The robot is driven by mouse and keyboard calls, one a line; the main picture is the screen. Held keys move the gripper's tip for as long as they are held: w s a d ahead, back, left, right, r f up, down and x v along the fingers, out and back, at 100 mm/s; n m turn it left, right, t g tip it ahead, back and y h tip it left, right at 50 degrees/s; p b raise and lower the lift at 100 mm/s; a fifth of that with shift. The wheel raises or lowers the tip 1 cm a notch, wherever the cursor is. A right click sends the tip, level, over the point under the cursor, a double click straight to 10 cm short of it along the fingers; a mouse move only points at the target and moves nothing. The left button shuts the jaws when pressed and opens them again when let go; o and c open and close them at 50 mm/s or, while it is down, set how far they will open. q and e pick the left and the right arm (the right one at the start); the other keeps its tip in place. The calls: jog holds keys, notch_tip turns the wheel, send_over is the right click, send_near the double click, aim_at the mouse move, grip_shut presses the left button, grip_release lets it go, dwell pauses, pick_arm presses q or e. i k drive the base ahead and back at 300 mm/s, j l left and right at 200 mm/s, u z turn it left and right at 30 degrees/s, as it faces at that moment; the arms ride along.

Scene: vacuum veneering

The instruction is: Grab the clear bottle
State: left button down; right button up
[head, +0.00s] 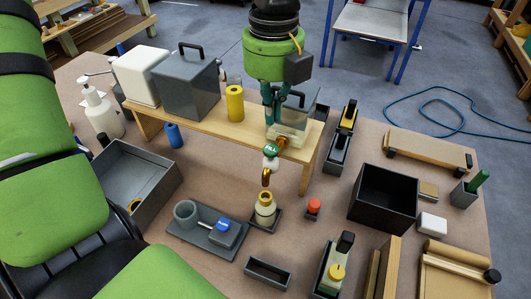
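My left gripper (274,118) points down at the back edge of the wooden shelf, with teal fingers. A small clear item (235,80) shows behind the yellow cylinder (235,104). Below the shelf's front, a cream bottle (265,209) with a yellow collar stands in a dark holder, under a white and green valve (271,151). My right gripper is not visible.
The wooden shelf (200,118) also bears a grey box (188,88) and a white box (141,74). A white pump bottle (101,113), grey tray (150,172) and black bin (384,200) stand on the brown table. Several small holders crowd the front.

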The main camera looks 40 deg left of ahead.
aim_at(264, 205)
jog(key=k, duration=1.5)
